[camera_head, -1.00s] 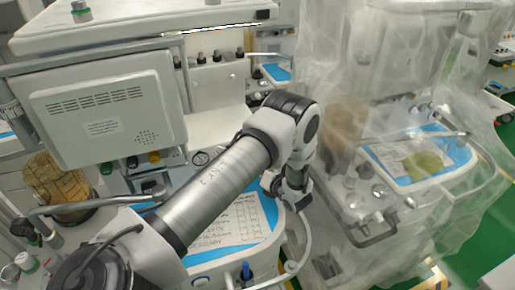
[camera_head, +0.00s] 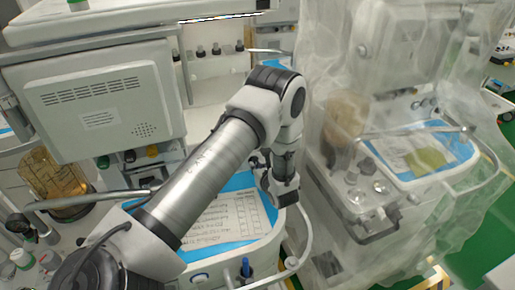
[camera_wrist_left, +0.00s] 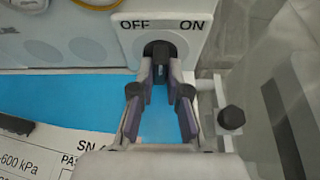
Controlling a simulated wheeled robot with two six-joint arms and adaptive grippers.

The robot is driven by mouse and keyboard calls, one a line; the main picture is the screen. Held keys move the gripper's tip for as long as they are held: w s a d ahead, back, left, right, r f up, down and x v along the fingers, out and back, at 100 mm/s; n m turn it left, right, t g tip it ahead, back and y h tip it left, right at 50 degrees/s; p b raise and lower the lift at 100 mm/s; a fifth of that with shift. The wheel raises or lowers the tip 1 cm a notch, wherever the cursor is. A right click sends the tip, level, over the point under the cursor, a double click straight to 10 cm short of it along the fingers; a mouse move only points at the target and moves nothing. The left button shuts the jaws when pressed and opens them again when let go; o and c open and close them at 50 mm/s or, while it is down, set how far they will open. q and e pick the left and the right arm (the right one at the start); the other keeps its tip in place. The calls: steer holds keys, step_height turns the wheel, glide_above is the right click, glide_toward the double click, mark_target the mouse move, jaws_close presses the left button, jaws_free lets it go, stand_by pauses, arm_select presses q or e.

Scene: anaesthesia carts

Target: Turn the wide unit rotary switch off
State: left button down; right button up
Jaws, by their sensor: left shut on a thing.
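The rotary switch shows in the left wrist view as a black knob (camera_wrist_left: 158,50) on a pale plate (camera_wrist_left: 190,45) marked OFF at left and ON at right. The knob looks roughly upright in that view, between the two labels; its exact setting is hard to tell. My left gripper (camera_wrist_left: 160,80) is shut on the knob, one finger on each side. In the head view my left gripper (camera_head: 280,188) reaches down at the right end of the cart's blue worktop (camera_head: 240,182), and the switch is hidden there. My right gripper is not in view.
A printed sheet (camera_head: 225,217) lies on the worktop beside my arm. A grey monitor housing (camera_head: 98,100) stands at left above a metal rail (camera_head: 95,199). A second cart under clear plastic sheeting (camera_head: 320,75) stands close at right. Green floor (camera_head: 450,236) shows at far right.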

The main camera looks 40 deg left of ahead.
arm_select(q)
steer(key=n+t+b, duration=0.1)
steer(key=b, duration=0.1)
steer(key=n+t+h+b, duration=0.1)
steer(key=n+b, duration=0.1)
steer(key=b, duration=0.1)
steer(key=shift+s+f+n, duration=0.1)
steer(key=shift+f+n, duration=0.2)
steer(key=shift+f, duration=0.05)
steer(key=shift+r+n+t+b, duration=0.15)
steer(key=shift+n+t+b, duration=0.5)
steer(key=shift+b, duration=0.35)
steer(key=shift+r, duration=0.1)
steer(key=c, duration=1.2)
jaws_free()
steer(key=shift+o, duration=0.2)
steer(key=shift+a, duration=0.15)
